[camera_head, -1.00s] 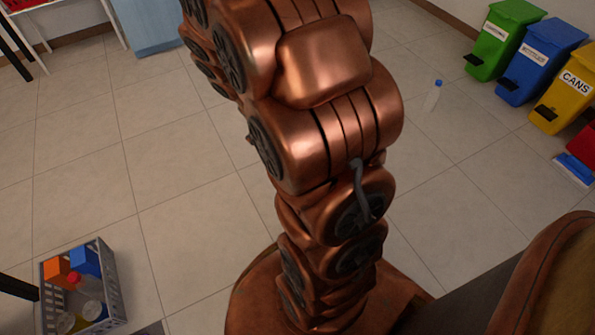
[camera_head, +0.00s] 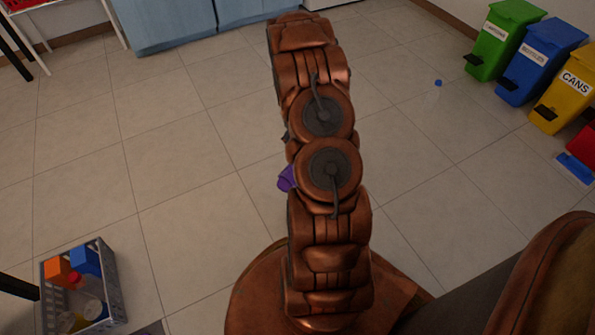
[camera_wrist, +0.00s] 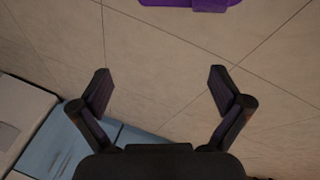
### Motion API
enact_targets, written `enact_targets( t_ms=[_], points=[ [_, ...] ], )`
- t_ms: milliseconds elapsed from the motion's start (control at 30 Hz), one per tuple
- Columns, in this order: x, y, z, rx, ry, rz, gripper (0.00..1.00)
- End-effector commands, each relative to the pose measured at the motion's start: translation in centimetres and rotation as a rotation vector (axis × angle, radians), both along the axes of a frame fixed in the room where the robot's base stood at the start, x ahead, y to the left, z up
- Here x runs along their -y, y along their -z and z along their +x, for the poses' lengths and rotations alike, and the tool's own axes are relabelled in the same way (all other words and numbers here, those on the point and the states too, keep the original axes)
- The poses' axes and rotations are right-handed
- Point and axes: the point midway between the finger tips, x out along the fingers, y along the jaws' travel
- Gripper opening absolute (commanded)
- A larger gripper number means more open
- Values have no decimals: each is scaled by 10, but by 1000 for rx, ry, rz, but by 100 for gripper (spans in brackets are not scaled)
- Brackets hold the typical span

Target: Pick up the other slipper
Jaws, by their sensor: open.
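A purple thing (camera_head: 287,178), which looks like a slipper, lies on the floor beside my arm in the head view, mostly hidden behind it. In the wrist view a purple slipper (camera_wrist: 190,4) shows at the top edge, cut off by the frame. My gripper (camera_wrist: 160,75) is open and empty in the wrist view, with its two fingers wide apart over bare tiles. The slipper lies beyond the fingertips, apart from them. The gripper is hidden behind my arm in the head view.
A grey crate (camera_head: 112,278) with bottles and boxes stands at the lower left. Green (camera_head: 500,40), blue (camera_head: 540,60) and yellow (camera_head: 565,90) bins stand at the right. Blue cabinets (camera_head: 165,22) are at the back. The tiles between are free.

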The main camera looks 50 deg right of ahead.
Motion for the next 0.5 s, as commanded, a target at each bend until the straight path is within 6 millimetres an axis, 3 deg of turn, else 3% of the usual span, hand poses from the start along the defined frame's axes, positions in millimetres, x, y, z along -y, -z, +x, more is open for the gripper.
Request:
enact_targets(
  t_ms=[200,500],
  points=[
    [-2,74,-11,56,-54,122,100],
    [-23,138,-24,130,-103,269,100]
  ],
)
